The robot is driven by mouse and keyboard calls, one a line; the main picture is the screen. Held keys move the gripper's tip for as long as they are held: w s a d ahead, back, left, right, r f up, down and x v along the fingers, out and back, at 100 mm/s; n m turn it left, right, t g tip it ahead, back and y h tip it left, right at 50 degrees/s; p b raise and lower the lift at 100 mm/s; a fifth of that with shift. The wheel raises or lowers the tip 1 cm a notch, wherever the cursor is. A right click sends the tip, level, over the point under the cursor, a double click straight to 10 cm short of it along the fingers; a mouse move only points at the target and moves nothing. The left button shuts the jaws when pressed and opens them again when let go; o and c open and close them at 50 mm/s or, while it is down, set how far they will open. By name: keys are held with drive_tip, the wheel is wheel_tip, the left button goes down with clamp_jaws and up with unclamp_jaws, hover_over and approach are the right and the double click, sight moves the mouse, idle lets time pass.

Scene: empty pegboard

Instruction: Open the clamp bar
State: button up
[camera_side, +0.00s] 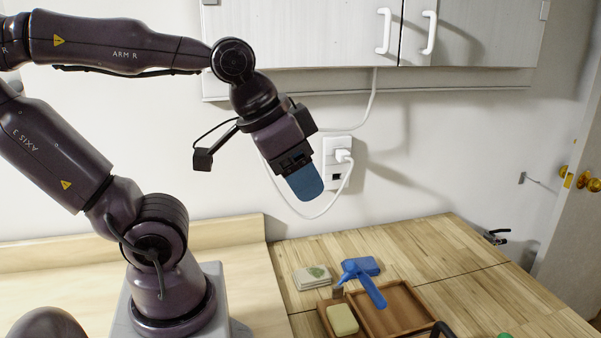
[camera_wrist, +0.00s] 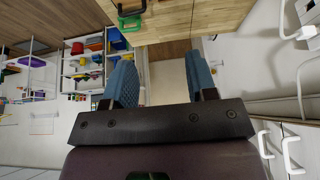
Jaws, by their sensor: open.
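My gripper (camera_side: 305,184) is raised in front of the wall, above and well apart from the table. In the wrist view its two blue ribbed fingers (camera_wrist: 162,78) stand wide apart with nothing between them. A small dark clamp-like tool (camera_side: 495,237) lies at the table's back right edge; its parts are too small to make out. A green and black tool (camera_wrist: 129,16) sits at the wooden edge in the wrist view. I cannot tell which of these is the clamp bar, or whether its jaws are open.
A brown wooden tray (camera_side: 403,312) holds a yellowish sponge (camera_side: 342,320). A blue tool (camera_side: 372,291) leans over its edge. A pale cloth (camera_side: 312,277) lies behind. A white cable hangs from the wall socket (camera_side: 337,157) near my gripper. The table's right side is mostly clear.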

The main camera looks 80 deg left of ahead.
drive_tip(key=shift+f, duration=0.1)
drive_tip(key=c, duration=0.4)
drive_tip(key=shift+w+f+g, duration=0.5)
drive_tip(key=shift+f+g, duration=0.1)
drive_tip(key=shift+f, duration=0.3)
clamp_jaws()
drive_tip(key=w+a+f+n+g, duration=0.1)
drive_tip(key=w+f+n+g, duration=0.15)
drive_tip(key=w, duration=0.45)
drive_tip(key=w+a+f+n+g, duration=0.2)
drive_tip(key=w+f+g, duration=0.15)
drive_tip(key=w, duration=0.25)
drive_tip(key=n+g+y, duration=0.1)
drive_tip(key=n+g, duration=0.2)
drive_tip(key=n, duration=0.6)
approach(360, 273)
drive_tip(key=w+d+r, duration=0.2)
drive_tip(key=w+r, duration=0.1)
drive_tip(key=w, duration=0.3)
drive_tip(key=shift+n, duration=0.35)
drive_tip(key=shift+s+a+f, duration=0.4)
drive_tip(key=shift+s+f, duration=1)
drive_tip(key=shift+f, duration=0.05)
drive_tip(key=shift+s+a+f, duration=0.4)
drive_tip(key=shift+s+f, duration=1)
drive_tip(key=shift+s+a+f, duration=0.4)
drive_tip(key=shift+s+f, duration=1)
drive_tip(key=shift+f, duration=0.05)
